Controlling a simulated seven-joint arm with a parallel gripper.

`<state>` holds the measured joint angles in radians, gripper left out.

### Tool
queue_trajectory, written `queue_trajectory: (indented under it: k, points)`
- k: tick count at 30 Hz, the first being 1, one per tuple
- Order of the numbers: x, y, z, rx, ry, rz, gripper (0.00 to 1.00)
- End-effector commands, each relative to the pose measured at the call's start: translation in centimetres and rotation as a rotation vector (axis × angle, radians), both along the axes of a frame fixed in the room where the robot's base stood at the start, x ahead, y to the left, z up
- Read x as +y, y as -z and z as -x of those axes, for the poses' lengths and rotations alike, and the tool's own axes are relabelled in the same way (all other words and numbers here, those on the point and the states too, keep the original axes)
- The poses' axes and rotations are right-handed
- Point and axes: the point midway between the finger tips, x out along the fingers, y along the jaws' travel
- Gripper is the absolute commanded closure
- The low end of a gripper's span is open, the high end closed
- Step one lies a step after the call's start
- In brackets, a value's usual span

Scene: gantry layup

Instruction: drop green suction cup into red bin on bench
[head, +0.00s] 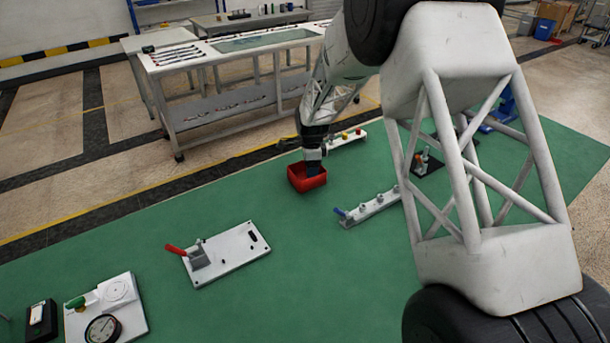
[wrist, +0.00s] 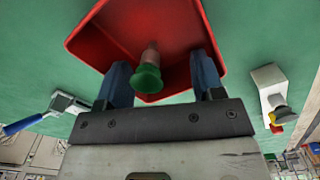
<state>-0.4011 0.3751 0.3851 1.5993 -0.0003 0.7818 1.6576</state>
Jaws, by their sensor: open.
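The red bin (head: 311,184) stands on the green bench top in the head view, and it fills the upper middle of the wrist view (wrist: 95,38). My gripper (head: 313,168) points down into the bin's opening. In the wrist view my gripper (wrist: 160,62) is open, with its two blue fingers apart over the bin. The green suction cup (wrist: 147,79), with a pinkish stem, shows between the fingers, nearer the left one. A gap shows to the right finger. I cannot tell whether the cup touches the bin floor. The head view does not show the cup.
A white rail with knobs (head: 372,207) lies right of the bin, and another strip (head: 346,138) lies behind it. A white plate with a red-handled clamp (head: 226,255) lies front left. A dial gauge (head: 103,329) sits at the lower left. Green bench (head: 300,260) is clear in front.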

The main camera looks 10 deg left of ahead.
Motion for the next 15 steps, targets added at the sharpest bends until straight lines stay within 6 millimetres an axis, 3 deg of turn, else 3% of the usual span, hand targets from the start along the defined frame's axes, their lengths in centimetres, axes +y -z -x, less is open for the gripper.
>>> queue_trajectory:
  k: [8, 15]
  points:
    - [0.0, -0.6, 0.0, -0.001, 0.0, 0.0, 0.38]
    - [0.0, -2.9, 0.0, -0.002, 0.0, -0.001, 0.38]
